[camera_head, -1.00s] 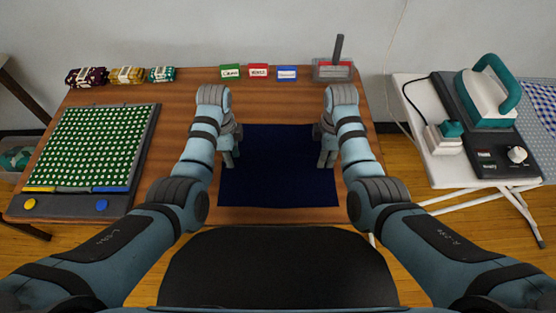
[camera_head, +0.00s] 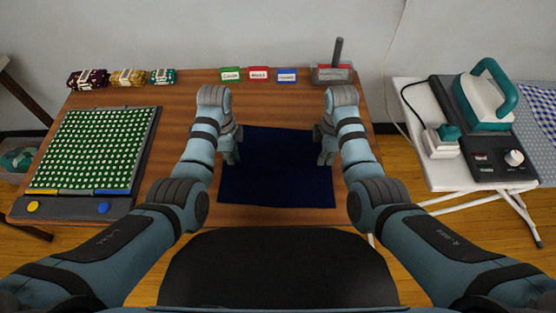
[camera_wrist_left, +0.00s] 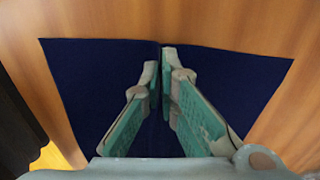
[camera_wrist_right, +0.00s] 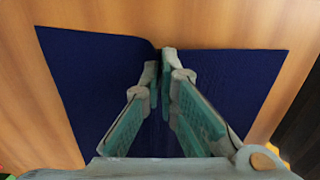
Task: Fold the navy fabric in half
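The navy fabric (camera_head: 277,170) lies flat as a dark rectangle on the wooden table, between my two arms. My left gripper (camera_head: 232,157) is at the fabric's left edge. In the left wrist view its fingertips (camera_wrist_left: 160,62) are close together with the fabric (camera_wrist_left: 95,85) pinched between them. My right gripper (camera_head: 324,157) is at the right edge. In the right wrist view its fingertips (camera_wrist_right: 160,62) are close together on the fabric (camera_wrist_right: 90,75), which bulges up beside them. The fabric directly under the fingers is hidden.
A board with dotted green fabric (camera_head: 95,148) stands at left. Fabric bundles (camera_head: 128,78) and labelled cards (camera_head: 258,74) line the back, with a handled grey-and-red object (camera_head: 332,74) at right. An iron (camera_head: 487,97) is on a separate ironing board. Bare table lies behind the fabric.

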